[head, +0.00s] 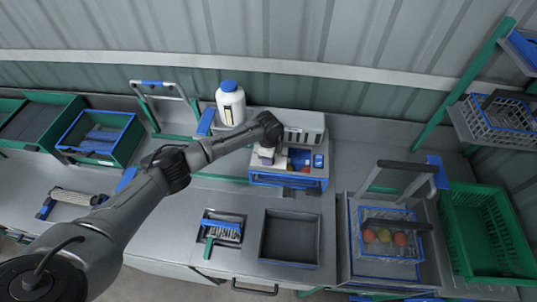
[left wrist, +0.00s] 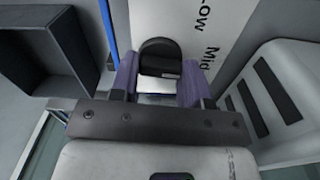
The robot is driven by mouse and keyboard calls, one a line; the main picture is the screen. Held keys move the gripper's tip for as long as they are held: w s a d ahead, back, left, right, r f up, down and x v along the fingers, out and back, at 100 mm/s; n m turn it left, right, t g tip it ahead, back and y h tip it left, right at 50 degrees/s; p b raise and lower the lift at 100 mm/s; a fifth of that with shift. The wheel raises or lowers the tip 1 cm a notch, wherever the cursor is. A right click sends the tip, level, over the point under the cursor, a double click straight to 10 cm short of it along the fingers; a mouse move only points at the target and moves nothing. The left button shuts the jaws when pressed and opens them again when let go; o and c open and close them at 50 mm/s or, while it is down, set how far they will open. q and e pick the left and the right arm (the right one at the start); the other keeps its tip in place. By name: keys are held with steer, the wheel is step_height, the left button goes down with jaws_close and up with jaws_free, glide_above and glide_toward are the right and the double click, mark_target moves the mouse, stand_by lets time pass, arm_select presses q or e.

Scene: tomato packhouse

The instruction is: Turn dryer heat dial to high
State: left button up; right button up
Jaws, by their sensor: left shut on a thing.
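The dryer (head: 262,179), a pale box with blue trim, stands against the back of the bench in the head view. My left gripper (head: 268,158) reaches down onto it from the left. In the left wrist view, the dark round heat dial (left wrist: 160,48) sits between the two purple-grey fingers of my left gripper (left wrist: 160,85), which is shut on it. The white dial panel (left wrist: 190,18) shows the words Low and Mid beside the dial. No High label shows, and the dial's exact setting cannot be told. My right gripper is not in view.
A white bottle with a blue cap (head: 231,104) stands left of the dryer. A dark empty tray (head: 290,238) and a brush (head: 222,229) are in front. A wire basket with tomatoes (head: 388,269) and a green crate (head: 488,233) stand at right. A vented pale casing (left wrist: 268,95) is close by my left gripper.

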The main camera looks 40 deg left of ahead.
arm_select(q)
steer(key=m, duration=1)
steer(key=shift+d+r, duration=0.1)
steer(key=shift+m, duration=0.5)
steer(key=o, duration=0.9)
